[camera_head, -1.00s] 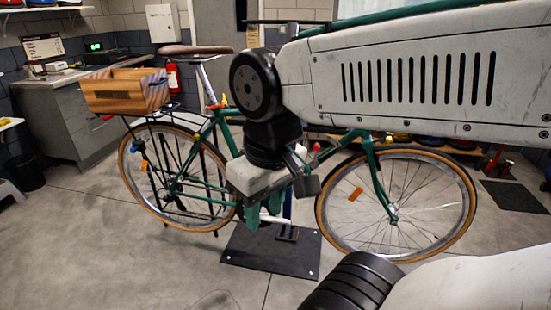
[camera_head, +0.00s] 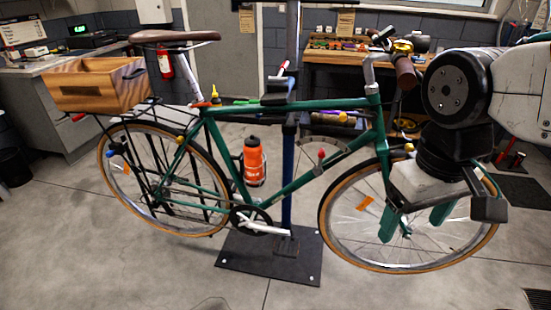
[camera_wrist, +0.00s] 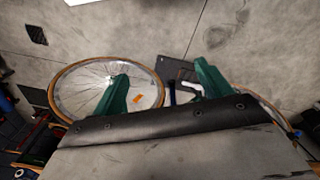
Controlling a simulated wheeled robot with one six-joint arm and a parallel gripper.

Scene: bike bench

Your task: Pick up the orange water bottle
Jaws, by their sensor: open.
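The orange water bottle (camera_head: 254,163) has a dark cap and sits upright, slightly tilted, inside the green bike frame (camera_head: 310,178), in front of the seat tube. My gripper (camera_head: 414,226) is at the right, in front of the front wheel, with its green fingers apart and pointing down. It is well to the right of the bottle and empty. In the wrist view my gripper (camera_wrist: 160,82) shows two spread green fingers with floor and the front wheel (camera_wrist: 80,92) beyond. I cannot make out the bottle in the wrist view.
The bike hangs on a blue stand post (camera_head: 287,190) with a black base plate (camera_head: 268,262). A wooden crate (camera_head: 95,88) sits on the rear rack. A workbench (camera_head: 345,58) with tools stands behind. The floor in front is clear.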

